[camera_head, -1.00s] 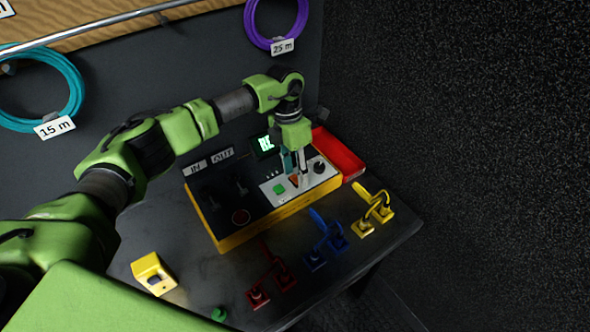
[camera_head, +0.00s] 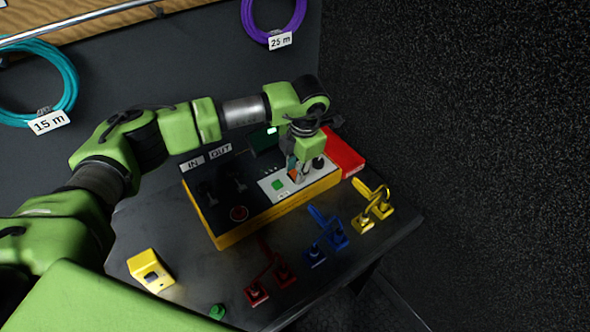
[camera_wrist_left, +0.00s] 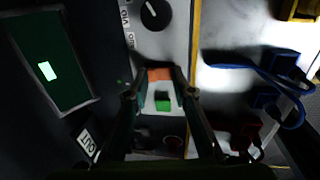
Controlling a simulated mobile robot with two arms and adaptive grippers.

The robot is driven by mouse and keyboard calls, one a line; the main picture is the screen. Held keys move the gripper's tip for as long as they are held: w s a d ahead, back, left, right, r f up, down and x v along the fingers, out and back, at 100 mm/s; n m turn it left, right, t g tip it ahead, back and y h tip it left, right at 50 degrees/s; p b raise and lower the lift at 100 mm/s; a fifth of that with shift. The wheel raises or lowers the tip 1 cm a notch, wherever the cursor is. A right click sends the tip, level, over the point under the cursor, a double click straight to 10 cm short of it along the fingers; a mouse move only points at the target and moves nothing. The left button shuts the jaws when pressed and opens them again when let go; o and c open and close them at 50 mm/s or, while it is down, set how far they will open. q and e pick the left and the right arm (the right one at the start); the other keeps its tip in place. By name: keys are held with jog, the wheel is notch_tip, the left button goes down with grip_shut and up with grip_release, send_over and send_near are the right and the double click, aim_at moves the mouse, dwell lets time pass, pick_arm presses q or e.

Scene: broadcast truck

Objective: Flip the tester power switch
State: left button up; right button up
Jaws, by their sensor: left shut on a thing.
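The tester (camera_head: 225,238) is a yellow-edged box with a dark panel and a pale panel, on the dark table. On the pale panel are a green button (camera_head: 277,184) and an orange switch (camera_head: 292,174). My left gripper (camera_head: 298,179) points down at the orange switch, its fingers partly covering it. In the left wrist view the orange switch (camera_wrist_left: 159,74) lies between the fingertips of my left gripper (camera_wrist_left: 160,77), which is shut on it. The green button (camera_wrist_left: 162,105) shows just below it. A black knob (camera_wrist_left: 155,14) is above. My right gripper is out of view.
A red tray (camera_head: 346,152) stands against the tester's right end. Red (camera_head: 268,278), blue (camera_head: 326,235) and yellow (camera_head: 373,203) cables with connectors lie in front. A yellow block (camera_head: 151,271) and a green piece (camera_head: 217,312) sit at the front left. Cable coils hang on the wall.

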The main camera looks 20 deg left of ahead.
pick_arm(q)
jog(key=o, duration=1.1)
jog(key=shift+r, duration=0.1)
notch_tip(320, 180, up, 12)
jog(key=s+d, duration=0.1)
jog(key=shift+s+d, duration=0.15)
jog(key=shift+d, duration=0.2)
jog(key=shift+f, duration=0.2)
